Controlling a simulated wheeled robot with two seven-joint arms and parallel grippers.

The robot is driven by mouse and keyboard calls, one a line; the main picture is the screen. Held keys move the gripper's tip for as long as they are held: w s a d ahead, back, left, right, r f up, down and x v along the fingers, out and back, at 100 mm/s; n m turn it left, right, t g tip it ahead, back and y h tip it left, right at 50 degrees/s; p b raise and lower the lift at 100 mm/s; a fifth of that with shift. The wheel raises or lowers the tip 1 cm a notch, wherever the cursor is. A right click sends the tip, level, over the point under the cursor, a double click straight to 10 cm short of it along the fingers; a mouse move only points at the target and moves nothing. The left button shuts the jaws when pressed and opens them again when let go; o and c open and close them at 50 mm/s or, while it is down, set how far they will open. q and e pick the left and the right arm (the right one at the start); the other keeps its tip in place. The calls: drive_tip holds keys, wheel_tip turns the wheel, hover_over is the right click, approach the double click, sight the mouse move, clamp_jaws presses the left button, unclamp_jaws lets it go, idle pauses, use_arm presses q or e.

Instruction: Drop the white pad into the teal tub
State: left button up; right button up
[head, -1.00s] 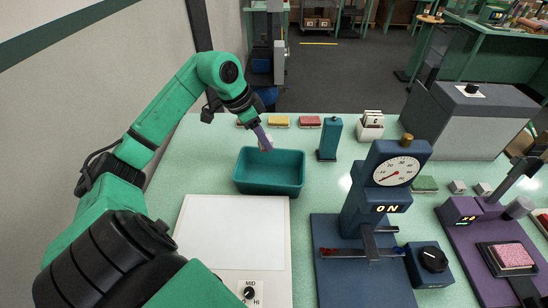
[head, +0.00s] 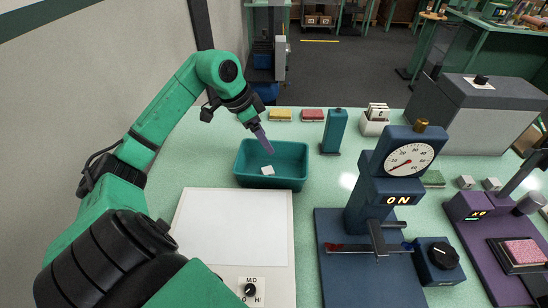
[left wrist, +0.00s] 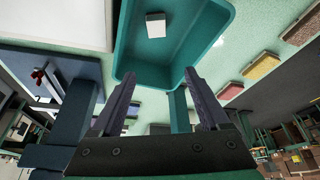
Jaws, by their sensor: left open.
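The white pad (head: 267,170) lies inside the teal tub (head: 240,170), on its floor. In the left wrist view the pad (left wrist: 156,25) also shows inside the tub (left wrist: 222,30), apart from my fingers. My left gripper (head: 268,149) is over the tub, above the pad. In the left wrist view its two fingers (left wrist: 160,105) are spread wide with nothing between them. My right gripper is not in view.
A white panel (head: 235,225) with a MID/HI knob (head: 250,289) lies in front of the tub. A blue press with a dial (head: 408,160) stands to the right. A teal block (head: 334,130) stands behind right of the tub. Yellow (head: 280,115) and red (head: 313,115) pads lie behind.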

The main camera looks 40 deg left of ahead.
use_arm(q)
drive_tip(key=b+v, duration=0.1)
drive_tip(key=v, duration=1.3)
drive_tip(key=shift+w+f, duration=0.1)
